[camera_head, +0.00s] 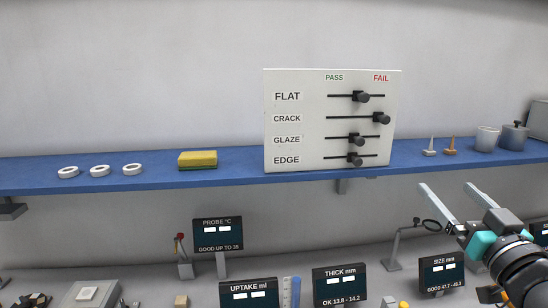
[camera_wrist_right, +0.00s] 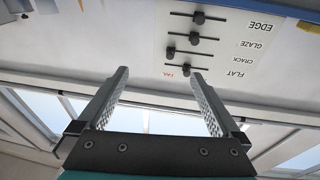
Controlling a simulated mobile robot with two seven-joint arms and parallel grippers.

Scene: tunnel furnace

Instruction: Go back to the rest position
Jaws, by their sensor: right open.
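My right gripper (camera_head: 455,200) is at the right side in the head view, its two fingers spread and nothing between them. It is in front of and below the right part of the blue shelf (camera_head: 230,172). In the right wrist view the open gripper (camera_wrist_right: 165,95) shows empty jaws, with the board upside down beyond them. The white board (camera_head: 300,130) stands on the shelf with sliders for FLAT, CRACK, GLAZE and EDGE. The CRACK knob (camera_head: 382,118) is furthest right, under FAIL; the other knobs are nearer the middle. My left gripper is not in view.
On the shelf are several white rings (camera_head: 100,171), a yellow sponge (camera_head: 198,160), two small cones (camera_head: 450,146) and a cup (camera_head: 487,139). A magnifier stand (camera_head: 397,248) is left of my right gripper.

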